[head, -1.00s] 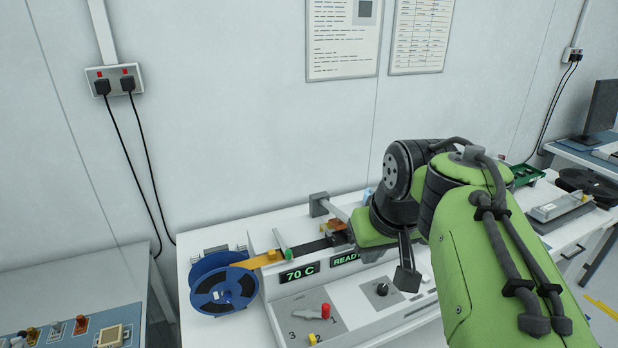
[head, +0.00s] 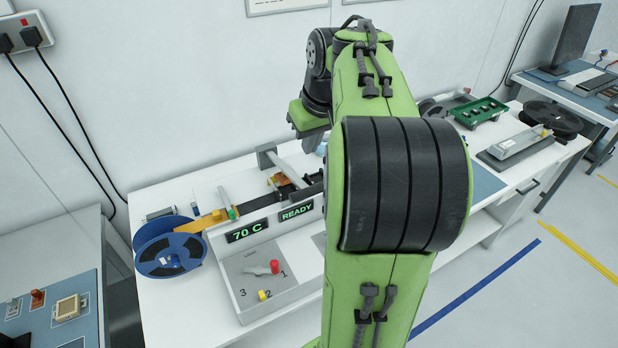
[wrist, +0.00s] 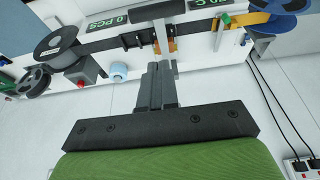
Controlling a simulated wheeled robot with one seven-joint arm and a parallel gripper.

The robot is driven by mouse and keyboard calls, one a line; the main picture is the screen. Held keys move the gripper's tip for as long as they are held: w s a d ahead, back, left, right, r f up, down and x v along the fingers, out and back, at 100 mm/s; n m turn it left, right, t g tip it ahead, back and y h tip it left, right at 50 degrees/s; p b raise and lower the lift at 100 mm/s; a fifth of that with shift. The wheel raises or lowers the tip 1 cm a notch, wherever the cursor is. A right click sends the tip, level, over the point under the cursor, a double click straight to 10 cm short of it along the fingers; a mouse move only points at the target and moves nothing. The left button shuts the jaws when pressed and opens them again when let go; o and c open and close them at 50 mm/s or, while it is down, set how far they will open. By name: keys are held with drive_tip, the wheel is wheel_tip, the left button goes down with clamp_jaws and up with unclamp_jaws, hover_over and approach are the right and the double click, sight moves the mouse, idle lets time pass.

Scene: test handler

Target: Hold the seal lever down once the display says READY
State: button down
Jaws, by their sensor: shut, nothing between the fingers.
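The display reads READY (head: 296,211) in green, beside a 70 C readout (head: 247,231). The seal lever (head: 289,172) appears to be the pale bar above the tape track, with a grey block at its back end. Its bar (wrist: 159,37) also shows in the wrist view, just beyond my fingertips. My gripper (wrist: 158,67) is shut and empty, at the wall side of the track and in line with the bar. Whether it touches the lever cannot be told. In the head view my arm hides part of the machine.
A blue reel (head: 171,255) stands left of the track. The front panel has a red-tipped selector (head: 273,267) near mark 1 and a yellow knob (head: 264,295). In the wrist view, a red button (wrist: 83,83) and blue-white roll (wrist: 119,71) lie left of my fingers.

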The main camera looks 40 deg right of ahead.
hover_over(306, 186)
wheel_tip(306, 186, down, 6)
drive_tip(key=shift+s+a+b, duration=0.1)
drive_tip(key=shift+a+b, duration=0.05)
drive_tip(key=shift+b, duration=0.25)
drive_tip(key=f, duration=0.1)
drive_tip(key=s+f, duration=0.1)
drive_tip(key=f, duration=0.1)
drive_tip(key=shift+s+a+f, duration=0.1)
drive_tip(key=shift+f, duration=0.05)
drive_tip(key=shift+s+a+f, duration=0.1)
drive_tip(key=shift+s+f, duration=0.1)
drive_tip(key=shift+w, duration=0.1)
